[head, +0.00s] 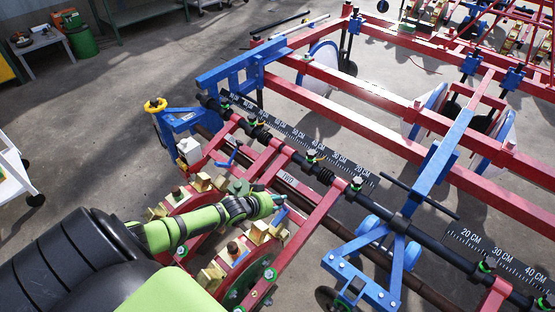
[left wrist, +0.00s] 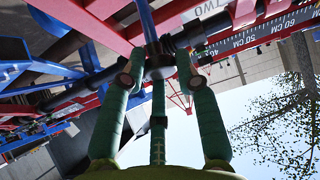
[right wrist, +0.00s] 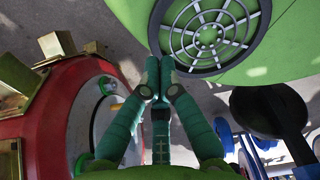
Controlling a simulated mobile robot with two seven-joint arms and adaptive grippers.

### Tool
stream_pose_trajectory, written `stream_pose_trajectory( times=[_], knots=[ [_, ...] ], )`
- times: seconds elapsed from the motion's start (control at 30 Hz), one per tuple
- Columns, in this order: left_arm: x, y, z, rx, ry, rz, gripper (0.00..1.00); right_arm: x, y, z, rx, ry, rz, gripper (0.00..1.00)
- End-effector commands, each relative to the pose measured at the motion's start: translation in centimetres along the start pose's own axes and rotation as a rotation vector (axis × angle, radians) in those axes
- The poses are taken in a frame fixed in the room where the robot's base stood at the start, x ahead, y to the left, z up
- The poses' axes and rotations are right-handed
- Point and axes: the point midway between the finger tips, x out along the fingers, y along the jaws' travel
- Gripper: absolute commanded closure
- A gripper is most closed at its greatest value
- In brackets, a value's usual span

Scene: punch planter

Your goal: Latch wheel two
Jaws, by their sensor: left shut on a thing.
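The TWO label (head: 286,177) sits on a red arm of the planter frame in the head view. It also shows at the top of the left wrist view (left wrist: 207,8). The punch wheel with brass cups (head: 192,204) is below it, partly hidden by my left arm. My left gripper (head: 279,200) is at the frame beside the label, shut on a slim blue latch handle (left wrist: 148,22), which runs between its fingers in the left wrist view. The grasp itself is mostly hidden in the head view. My right gripper (right wrist: 159,72) is shut and empty beside a red wheel (right wrist: 62,110).
A black toolbar (head: 315,167) with centimetre scales (head: 300,132) crosses behind the wheel. Another blue handle (head: 231,154) stands farther left. Red frame beams (head: 350,130) and a blue bracket (head: 365,265) lie to the right. Open floor (head: 85,135) is at the left.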

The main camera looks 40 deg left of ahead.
Motion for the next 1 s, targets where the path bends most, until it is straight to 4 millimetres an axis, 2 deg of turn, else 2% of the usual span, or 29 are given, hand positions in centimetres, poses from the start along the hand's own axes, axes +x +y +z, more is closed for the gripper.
stream_pose_trajectory(
  times=[0.03, 0.33, 0.37, 0.4, 0.77, 0.87, 1.0],
  knots=[
    [0.0, 0.3, 1.4, -0.003, -0.029, 0.002, 1.00, 0.0, 0.0, 0.0, 0.000, 0.000, 0.000, 1.00],
    [0.0, 0.3, 1.5, -0.004, -0.030, 0.002, 1.00, 0.1, 0.3, -0.8, -0.001, 0.015, 0.004, 1.00],
    [0.0, 0.3, 1.5, -0.004, -0.030, 0.001, 0.60, 0.1, 0.4, -0.9, -0.002, 0.017, 0.005, 1.00],
    [0.0, 0.3, 1.5, -0.004, -0.030, 0.001, 0.44, 0.1, 0.5, -1.0, -0.002, 0.018, 0.007, 1.00],
    [-0.1, 0.1, 0.8, -0.002, -0.017, 0.000, 0.44, 0.1, 1.1, -1.3, -0.006, 0.023, 0.014, 1.00],
    [-0.6, 0.1, 0.9, -0.002, -0.017, 0.001, 0.44, 0.1, 1.0, -1.2, -0.005, 0.021, 0.012, 1.00],
    [-2.3, 0.2, 0.9, -0.003, -0.018, 0.002, 0.44, 0.0, 0.9, -1.1, -0.004, 0.020, 0.011, 1.00]
  ],
)
